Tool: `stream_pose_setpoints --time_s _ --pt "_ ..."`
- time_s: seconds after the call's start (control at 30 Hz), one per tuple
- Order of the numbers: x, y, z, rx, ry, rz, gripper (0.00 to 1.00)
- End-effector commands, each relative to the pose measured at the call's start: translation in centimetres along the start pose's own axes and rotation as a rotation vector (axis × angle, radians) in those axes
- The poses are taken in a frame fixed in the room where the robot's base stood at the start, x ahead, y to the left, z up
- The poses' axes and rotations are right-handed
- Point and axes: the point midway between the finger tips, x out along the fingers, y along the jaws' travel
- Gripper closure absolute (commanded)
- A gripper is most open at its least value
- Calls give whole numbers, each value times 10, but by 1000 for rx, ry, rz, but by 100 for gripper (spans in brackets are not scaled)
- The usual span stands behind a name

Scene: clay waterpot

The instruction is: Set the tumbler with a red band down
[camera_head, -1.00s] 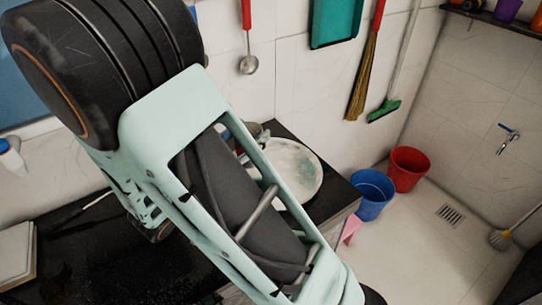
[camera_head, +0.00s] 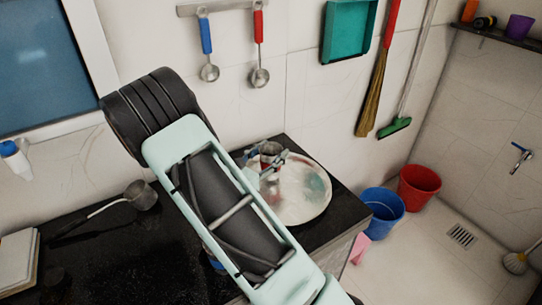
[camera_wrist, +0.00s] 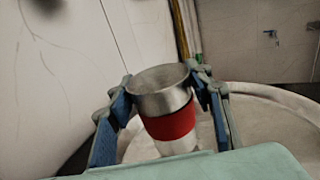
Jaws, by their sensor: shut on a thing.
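The steel tumbler with a red band (camera_wrist: 172,122) stands nearly upright, slightly tilted, between the blue-padded fingers of my gripper (camera_wrist: 168,98) in the wrist view. The gripper is shut on it around its upper part. In the head view my gripper (camera_head: 268,168) and the tumbler (camera_head: 269,149) show small, over the left back part of a large round pale dish (camera_head: 308,205) on the black counter. I cannot tell whether the tumbler's base touches the dish. The dish's rim also shows behind the tumbler in the wrist view (camera_wrist: 282,93).
Ladles (camera_head: 260,77) hang on the wall behind. A blue bucket (camera_head: 383,211) and a red bucket (camera_head: 418,188) stand on the floor at the right. My arm hides the middle of the counter.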

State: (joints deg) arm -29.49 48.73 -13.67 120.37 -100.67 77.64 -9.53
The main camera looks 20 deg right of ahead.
Motion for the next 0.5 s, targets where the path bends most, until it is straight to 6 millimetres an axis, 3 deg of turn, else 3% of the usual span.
stream_pose_setpoints --time_s 0.07,0.43,0.47,0.5 --pt "0 0 -9 0 -1 -1 78" --pt "0 0 -13 1 -1 -1 78" --pt "0 0 -12 2 0 -1 51" --pt "0 0 -12 2 0 -1 46"
